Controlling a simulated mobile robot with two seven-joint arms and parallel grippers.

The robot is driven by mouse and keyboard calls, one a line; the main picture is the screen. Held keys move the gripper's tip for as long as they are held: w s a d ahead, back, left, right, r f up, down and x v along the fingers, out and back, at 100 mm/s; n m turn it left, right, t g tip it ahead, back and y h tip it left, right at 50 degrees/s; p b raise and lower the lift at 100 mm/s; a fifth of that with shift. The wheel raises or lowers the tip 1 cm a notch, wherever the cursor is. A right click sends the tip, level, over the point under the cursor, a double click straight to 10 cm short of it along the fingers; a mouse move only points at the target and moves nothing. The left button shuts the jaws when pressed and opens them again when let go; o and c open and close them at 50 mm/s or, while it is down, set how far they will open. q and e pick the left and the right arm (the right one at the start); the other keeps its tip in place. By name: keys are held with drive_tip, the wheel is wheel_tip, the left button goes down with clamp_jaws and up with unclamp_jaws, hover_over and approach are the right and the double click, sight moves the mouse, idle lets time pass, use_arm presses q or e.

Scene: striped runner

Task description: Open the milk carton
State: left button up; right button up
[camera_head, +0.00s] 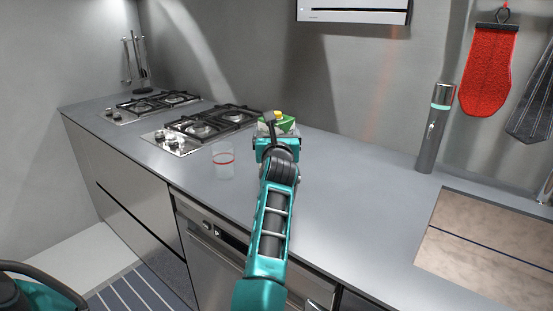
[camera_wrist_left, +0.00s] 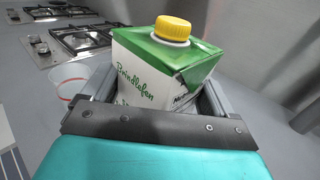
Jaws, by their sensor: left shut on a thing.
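The milk carton (camera_wrist_left: 150,75) is white with a green top and a yellow cap (camera_wrist_left: 172,29). The cap is seated on the top. In the head view the carton's green top (camera_head: 286,124) shows just beyond my left gripper (camera_head: 276,138), with its yellow cap (camera_head: 278,115) facing up. In the left wrist view, the gripper's two fingers are shut on the carton's sides. The carton is upright or nearly so. Its lower part is hidden by the gripper, so I cannot tell whether it touches the counter. My right gripper is not in view.
A clear glass with a red band (camera_head: 223,160) stands left of my gripper. Two gas hobs (camera_head: 200,127) lie behind it. A grey and teal cylinder (camera_head: 433,128) stands at the back right, near a brown board (camera_head: 480,240). The counter (camera_head: 350,190) between is clear.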

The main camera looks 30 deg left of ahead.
use_arm(q)
drive_tip(key=shift+c, duration=0.7)
drive_tip(key=shift+r, duration=0.65)
wheel_tip(320, 180, up, 19)
drive_tip(key=p, duration=0.1)
drive_tip(key=shift+f, duration=0.1)
